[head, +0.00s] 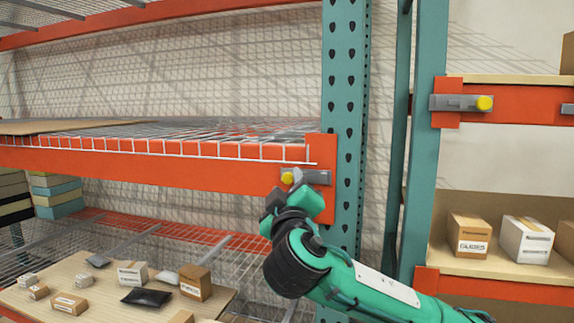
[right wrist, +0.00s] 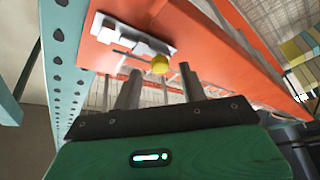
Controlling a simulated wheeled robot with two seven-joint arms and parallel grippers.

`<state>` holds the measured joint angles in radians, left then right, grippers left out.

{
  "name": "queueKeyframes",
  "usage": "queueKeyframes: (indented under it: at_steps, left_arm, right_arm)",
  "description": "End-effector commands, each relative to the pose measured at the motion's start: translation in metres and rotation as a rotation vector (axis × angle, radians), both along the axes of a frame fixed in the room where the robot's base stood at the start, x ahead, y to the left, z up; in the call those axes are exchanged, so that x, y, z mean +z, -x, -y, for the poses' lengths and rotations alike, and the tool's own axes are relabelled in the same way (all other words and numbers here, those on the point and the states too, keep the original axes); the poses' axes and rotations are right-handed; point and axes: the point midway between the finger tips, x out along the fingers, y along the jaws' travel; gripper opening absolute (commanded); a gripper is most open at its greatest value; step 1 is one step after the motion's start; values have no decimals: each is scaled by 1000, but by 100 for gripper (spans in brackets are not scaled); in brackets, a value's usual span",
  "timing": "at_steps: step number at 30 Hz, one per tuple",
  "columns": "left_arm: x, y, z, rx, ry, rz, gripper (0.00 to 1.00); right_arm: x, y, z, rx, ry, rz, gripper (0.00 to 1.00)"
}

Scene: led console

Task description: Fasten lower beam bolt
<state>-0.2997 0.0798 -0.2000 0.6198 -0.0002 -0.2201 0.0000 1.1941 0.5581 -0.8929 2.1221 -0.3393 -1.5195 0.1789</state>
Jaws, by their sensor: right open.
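The bolt by my right gripper has a yellow knob (head: 288,178) and a grey body (head: 315,177). It sits on the end plate of the orange beam (head: 150,170), beside the teal upright (head: 343,120). My right gripper (head: 291,197) is open just below the knob. In the right wrist view the yellow knob (right wrist: 160,64) shows just beyond the two grey fingers, roughly in line with the gap between them. Contact cannot be made out, and the gap looks empty. My left gripper is in neither view.
Another grey bolt with a yellow knob (head: 484,103) is on the right-hand rack. A wire shelf (head: 220,130) lies behind the beam. Below stands a board with small boxes (head: 195,283) and dark packets. Boxes (head: 468,234) stand on the right shelf.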

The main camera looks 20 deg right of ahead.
Motion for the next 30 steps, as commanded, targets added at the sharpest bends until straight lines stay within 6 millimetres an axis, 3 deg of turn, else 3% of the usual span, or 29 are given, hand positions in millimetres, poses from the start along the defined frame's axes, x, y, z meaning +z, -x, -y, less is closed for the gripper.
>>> queueKeyframes:
  at_steps: [1,7,18,20,25,30]
  left_arm:
    - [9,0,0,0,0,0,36]
    - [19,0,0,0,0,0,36]
    - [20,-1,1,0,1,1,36]
    - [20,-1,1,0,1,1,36]
    - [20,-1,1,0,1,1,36]
    - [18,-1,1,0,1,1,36]
  right_arm:
    - [6,-8,3,-4,1,-2,43]
    - [9,-28,7,-2,1,-2,43]
    - [9,-34,8,1,0,-1,43]
    - [9,-34,8,1,0,-1,35]
    - [9,-33,8,0,-1,0,1]
    - [9,-33,9,0,-1,1,0]
